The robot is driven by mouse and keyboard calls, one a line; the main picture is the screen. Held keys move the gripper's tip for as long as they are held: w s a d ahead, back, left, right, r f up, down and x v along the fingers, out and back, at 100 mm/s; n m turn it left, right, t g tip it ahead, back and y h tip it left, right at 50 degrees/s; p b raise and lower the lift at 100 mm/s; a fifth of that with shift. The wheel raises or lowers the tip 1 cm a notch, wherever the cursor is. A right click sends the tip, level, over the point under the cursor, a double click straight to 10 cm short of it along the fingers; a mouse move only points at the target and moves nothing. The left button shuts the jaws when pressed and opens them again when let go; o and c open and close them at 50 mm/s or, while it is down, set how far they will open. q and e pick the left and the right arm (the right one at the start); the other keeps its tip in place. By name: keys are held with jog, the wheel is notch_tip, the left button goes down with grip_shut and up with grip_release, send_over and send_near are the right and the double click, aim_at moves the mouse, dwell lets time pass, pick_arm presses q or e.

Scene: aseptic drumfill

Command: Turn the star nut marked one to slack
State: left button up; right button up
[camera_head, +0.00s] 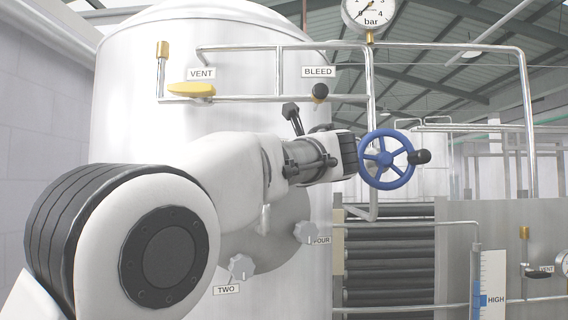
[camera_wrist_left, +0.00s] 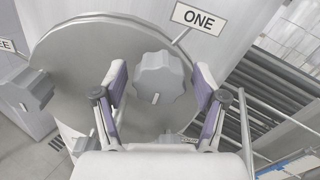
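The star nut marked one (camera_wrist_left: 157,78) is a grey lobed knob in the left wrist view, beside the ONE label (camera_wrist_left: 198,18). It sits near the edge of the round grey hatch cover (camera_wrist_left: 75,65). A short white mark shows on its face. My left gripper (camera_wrist_left: 161,80) is open, one finger on each side of the nut, with a visible gap on both sides. In the head view my left arm hides this nut and its label, and I cannot make out the fingers there. My right gripper is not in view.
Star nuts two (camera_head: 241,267) and four (camera_head: 306,233) sit on the hatch's lower edge. Another nut (camera_wrist_left: 28,90) is at left in the wrist view. A blue handwheel (camera_head: 386,160), the yellow VENT handle (camera_head: 190,89) and pipes (camera_head: 270,48) are near my arm.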

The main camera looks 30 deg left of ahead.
pick_arm(q)
jog(key=c, duration=0.8)
jog(key=shift+o, duration=0.2)
